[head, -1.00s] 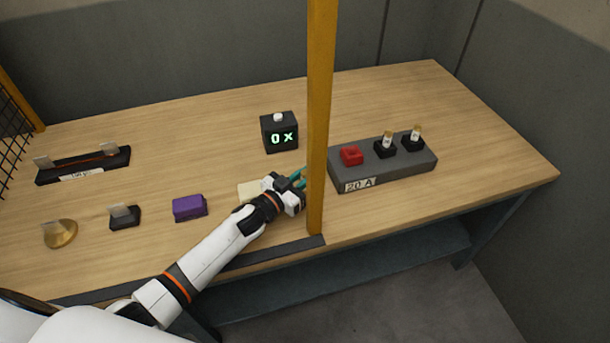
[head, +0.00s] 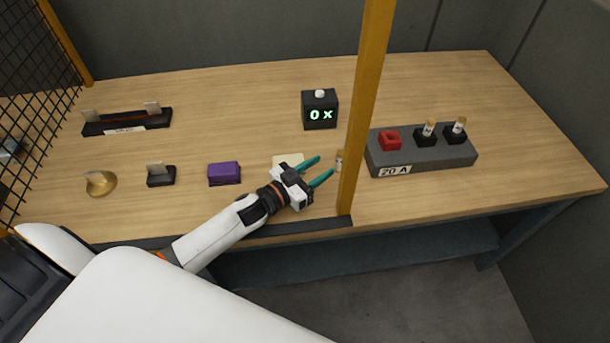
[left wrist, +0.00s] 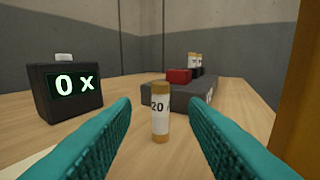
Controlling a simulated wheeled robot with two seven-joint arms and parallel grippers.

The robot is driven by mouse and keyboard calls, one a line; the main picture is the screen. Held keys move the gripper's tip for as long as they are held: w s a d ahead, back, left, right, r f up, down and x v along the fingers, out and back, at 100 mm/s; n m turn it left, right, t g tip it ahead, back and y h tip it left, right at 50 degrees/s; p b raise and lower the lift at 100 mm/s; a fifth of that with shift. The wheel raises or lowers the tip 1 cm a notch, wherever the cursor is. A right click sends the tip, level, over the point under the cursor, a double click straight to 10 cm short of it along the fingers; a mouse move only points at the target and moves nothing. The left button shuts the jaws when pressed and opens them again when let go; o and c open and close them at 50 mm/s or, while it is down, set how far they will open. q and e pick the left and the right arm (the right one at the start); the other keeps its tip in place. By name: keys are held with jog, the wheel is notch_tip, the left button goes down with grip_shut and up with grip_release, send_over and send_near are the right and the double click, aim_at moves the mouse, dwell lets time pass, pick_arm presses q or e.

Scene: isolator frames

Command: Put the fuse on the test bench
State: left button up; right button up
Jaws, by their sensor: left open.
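A fuse (head: 339,161), a small tube with tan caps and a white label, stands upright on the wooden bench (head: 260,92), beside the yellow post. In the left wrist view the fuse (left wrist: 160,112) reads "20" and stands just ahead, in line with the gap between the fingers. My left gripper (head: 322,165) is open with teal fingers, low over the bench and pointing at the fuse. Neither finger visibly grips it. My right gripper is not in view.
A yellow post (head: 366,95) rises right of the fuse. Beyond it is a grey block (head: 430,158) marked "20 A" with a red socket (head: 390,140) and two other fuses in black holders. A black display box (head: 320,110) reads "0 X". A purple block (head: 224,173) lies left.

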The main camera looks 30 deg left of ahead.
pick_arm(q)
jog(key=shift+v, duration=2.25)
